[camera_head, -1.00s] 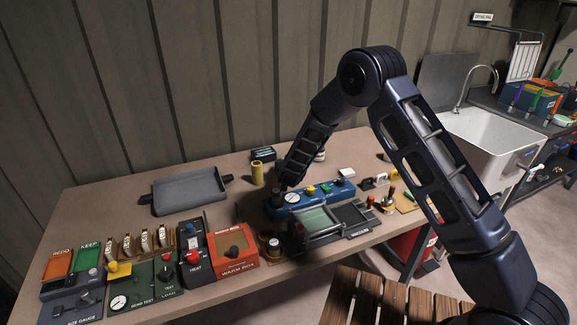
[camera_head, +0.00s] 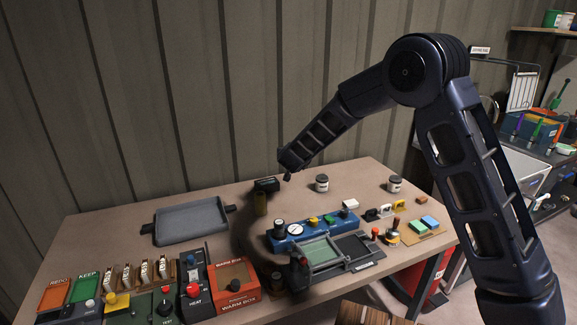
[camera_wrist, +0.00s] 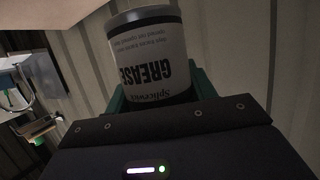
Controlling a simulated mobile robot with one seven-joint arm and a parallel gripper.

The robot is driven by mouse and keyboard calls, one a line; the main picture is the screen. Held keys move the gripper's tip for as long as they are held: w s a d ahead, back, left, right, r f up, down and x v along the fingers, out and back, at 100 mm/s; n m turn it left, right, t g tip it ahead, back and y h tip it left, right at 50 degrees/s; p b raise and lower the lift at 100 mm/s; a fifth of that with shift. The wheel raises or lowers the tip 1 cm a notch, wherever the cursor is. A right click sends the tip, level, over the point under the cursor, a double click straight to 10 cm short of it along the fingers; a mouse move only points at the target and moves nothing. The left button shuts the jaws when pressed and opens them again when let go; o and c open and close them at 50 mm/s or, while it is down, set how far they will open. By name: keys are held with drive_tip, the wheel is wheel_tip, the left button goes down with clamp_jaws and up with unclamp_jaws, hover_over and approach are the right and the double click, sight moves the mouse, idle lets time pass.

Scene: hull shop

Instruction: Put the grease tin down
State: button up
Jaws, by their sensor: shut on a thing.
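In the wrist view a grease tin (camera_wrist: 150,62), with a white label reading GREASE and a dark lid, sits between the green-padded jaws of my gripper (camera_wrist: 160,92). The jaws are shut on it. Its label appears upside down in that picture, with the corrugated wall behind. In the head view my wrist (camera_head: 294,158) is above the back of the workbench (camera_head: 115,222), near a small black box. The held tin and my jaws cannot be made out there.
A white tin (camera_head: 322,183) and another (camera_head: 395,184) stand at the back of the bench. Bare bench lies between the two tins.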

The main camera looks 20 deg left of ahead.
drive_tip(key=shift+r, duration=0.45)
drive_tip(key=shift+s+a, duration=0.2)
drive_tip(key=shift+a, duration=0.05)
drive_tip(key=s+a+n+y, duration=0.1)
drive_tip(key=s+a+y, duration=0.1)
drive_tip(key=s+a, duration=1.1)
drive_tip(key=n+g+y, duration=0.1)
drive_tip(key=n+g, duration=0.1)
hover_over(208, 220)
wheel_tip(208, 220, down, 19)
drive_tip(key=shift+f, duration=0.1)
drive_tip(key=shift+f, duration=0.15)
drive_tip(key=o, duration=1.2)
